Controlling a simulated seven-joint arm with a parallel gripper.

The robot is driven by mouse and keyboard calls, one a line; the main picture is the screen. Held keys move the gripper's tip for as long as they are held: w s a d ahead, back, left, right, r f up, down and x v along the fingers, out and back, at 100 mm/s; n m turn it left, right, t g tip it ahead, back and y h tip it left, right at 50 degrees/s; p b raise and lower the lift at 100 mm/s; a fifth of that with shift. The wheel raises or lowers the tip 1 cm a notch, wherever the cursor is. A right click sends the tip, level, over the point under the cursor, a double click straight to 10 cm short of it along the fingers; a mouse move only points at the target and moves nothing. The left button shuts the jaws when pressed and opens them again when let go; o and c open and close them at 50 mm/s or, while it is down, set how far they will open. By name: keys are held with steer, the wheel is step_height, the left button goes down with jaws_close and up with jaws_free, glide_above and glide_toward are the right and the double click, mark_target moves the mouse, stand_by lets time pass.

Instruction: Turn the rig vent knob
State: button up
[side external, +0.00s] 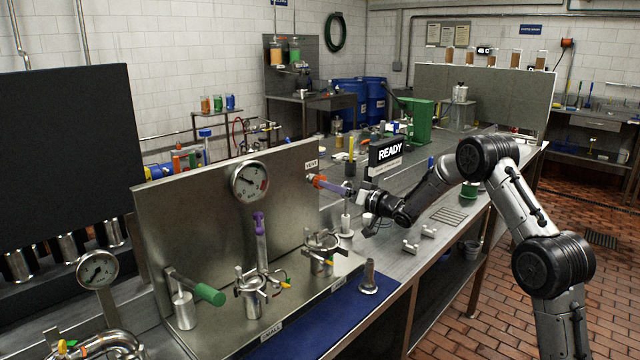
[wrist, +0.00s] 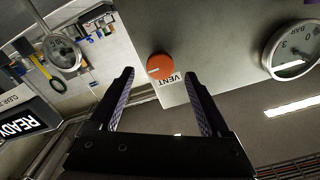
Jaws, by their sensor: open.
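My gripper (wrist: 158,82) is open, with one dark ribbed finger on either side of the knob in the wrist picture. In the side view my gripper (side external: 343,190) points left at the knob from the right. I cannot tell whether the fingertips touch the knob.
A round pressure gauge (side external: 250,181) is on the same panel (side external: 200,228), left of the knob. A READY sign (side external: 390,151) stands close behind my wrist. Valves, including a green-handled one (side external: 209,294), stand in front of the panel. A blue mat (side external: 330,322) lies on the bench.

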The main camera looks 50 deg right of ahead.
steer(key=w, duration=0.6)
jaws_close()
stand_by(0.4)
